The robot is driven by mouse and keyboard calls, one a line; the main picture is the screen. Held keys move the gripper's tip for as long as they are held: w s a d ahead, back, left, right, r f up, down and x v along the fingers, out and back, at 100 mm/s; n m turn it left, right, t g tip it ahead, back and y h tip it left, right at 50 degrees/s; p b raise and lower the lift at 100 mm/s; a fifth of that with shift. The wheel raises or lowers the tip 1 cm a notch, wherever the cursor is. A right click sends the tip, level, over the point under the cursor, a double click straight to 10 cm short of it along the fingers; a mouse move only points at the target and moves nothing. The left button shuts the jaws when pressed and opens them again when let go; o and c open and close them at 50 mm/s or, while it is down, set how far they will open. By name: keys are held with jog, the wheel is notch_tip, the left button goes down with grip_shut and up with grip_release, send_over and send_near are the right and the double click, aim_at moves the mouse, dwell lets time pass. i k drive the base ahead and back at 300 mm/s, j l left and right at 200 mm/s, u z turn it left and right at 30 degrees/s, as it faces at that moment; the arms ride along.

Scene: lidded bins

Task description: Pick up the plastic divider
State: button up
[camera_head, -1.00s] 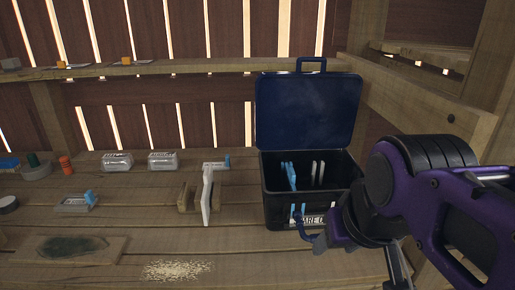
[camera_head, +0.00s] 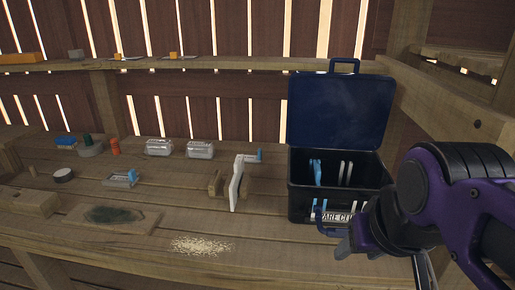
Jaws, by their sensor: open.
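A thin white upright panel (camera_head: 237,187), which looks like the plastic divider, stands on the bench between small wooden blocks (camera_head: 216,182). Thin blue (camera_head: 317,172) and white (camera_head: 345,173) upright pieces stand inside the open dark bin (camera_head: 300,205). My gripper (camera_head: 350,243) is low in front of the bin, to the right of the white panel and apart from it. It is open and looks empty. My purple arm hides the bin's lower right, and my fingers show only in part.
The bin's blue lid (camera_head: 338,110) stands raised behind it. Clear boxes (camera_head: 200,149), an orange cylinder (camera_head: 115,146) and a dark-stained board (camera_head: 105,216) lie to the left. Pale grains (camera_head: 202,246) lie near the front edge. A wooden post and rail (camera_head: 440,100) bound the right.

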aim_at(239, 164)
jog(key=k+l+u, duration=0.7)
jog(key=u, duration=0.15)
jog(key=k, duration=0.05)
